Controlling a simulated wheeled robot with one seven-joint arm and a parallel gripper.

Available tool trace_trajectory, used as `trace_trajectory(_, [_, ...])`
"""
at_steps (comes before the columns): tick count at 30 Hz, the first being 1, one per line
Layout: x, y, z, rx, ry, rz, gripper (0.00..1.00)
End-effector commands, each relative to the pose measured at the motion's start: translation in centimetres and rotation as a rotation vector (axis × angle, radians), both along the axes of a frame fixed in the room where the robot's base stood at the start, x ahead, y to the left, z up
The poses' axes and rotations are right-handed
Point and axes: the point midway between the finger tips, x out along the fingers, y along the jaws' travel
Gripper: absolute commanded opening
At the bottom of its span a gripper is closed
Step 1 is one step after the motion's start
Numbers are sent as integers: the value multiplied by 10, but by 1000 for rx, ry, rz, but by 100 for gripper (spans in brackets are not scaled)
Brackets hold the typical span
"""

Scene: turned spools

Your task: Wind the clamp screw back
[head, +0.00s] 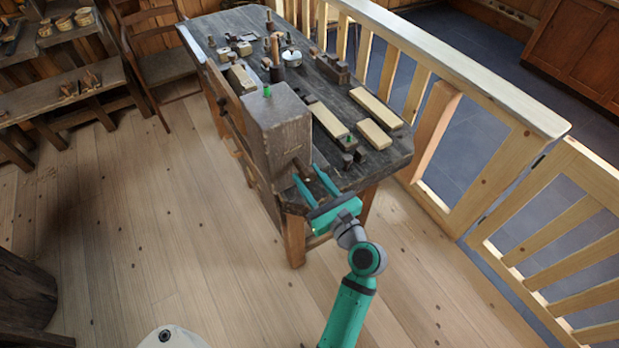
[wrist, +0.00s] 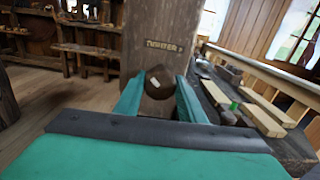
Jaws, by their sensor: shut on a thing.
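The clamp screw shows as a dark brown rounded knob (wrist: 159,82) with a small pale mark, standing out from the face of a big wooden block (wrist: 158,22). In the head view the screw (head: 299,164) is a short brown stub at the near lower side of that block (head: 277,125). My gripper (head: 311,178) reaches it from the front right. Its two teal fingers lie on either side of the knob, and my gripper (wrist: 159,92) is shut on it. The screw's thread is hidden.
The workbench (head: 331,92) carries pale wooden bars (head: 375,108), a white round pot (head: 292,57) and several small dark parts. A wooden railing (head: 450,75) runs along its right side. The plank floor (head: 150,220) at left is open.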

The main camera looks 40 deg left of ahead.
Motion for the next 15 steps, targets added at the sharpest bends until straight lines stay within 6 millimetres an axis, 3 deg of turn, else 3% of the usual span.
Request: trace_trajectory(15, [1,0,0,-186,-449,-2,14])
